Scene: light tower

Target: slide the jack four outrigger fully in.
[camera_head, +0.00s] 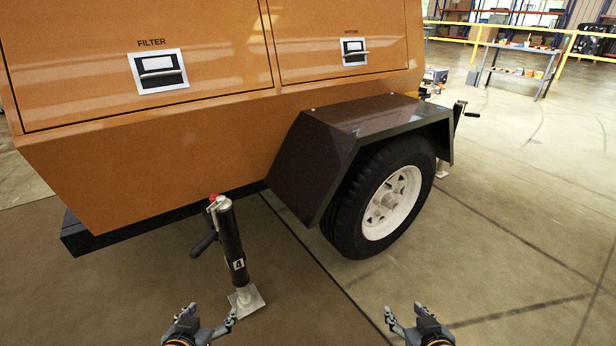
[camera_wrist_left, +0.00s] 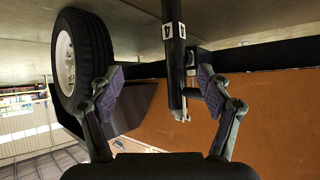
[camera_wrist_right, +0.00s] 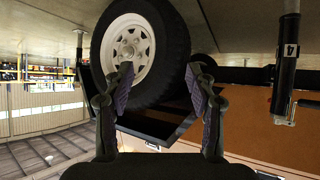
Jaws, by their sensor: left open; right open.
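The jack four (camera_head: 231,243) is a black post with a white "4" label, a pale foot plate (camera_head: 246,300) on the floor and a crank handle (camera_head: 204,243). It stands slightly tilted in the picture beside the trailer's lower edge. In the left wrist view, upside down, the jack (camera_wrist_left: 175,75) appears between the open fingers, beyond them. The outrigger bar behind the jack is mostly hidden; how far it sticks out I cannot tell. My left gripper (camera_head: 211,318) is open and empty, in front of the jack. My right gripper (camera_head: 405,316) is open and empty, facing the wheel.
The orange trailer (camera_head: 160,165) fills the upper left. Its wheel (camera_head: 385,205) under a dark fender (camera_head: 320,165) stands right of the jack. Another jack with a crank (camera_head: 459,112) is beyond the fender. The floor at the right is clear; a yellow rail and shelves are far back.

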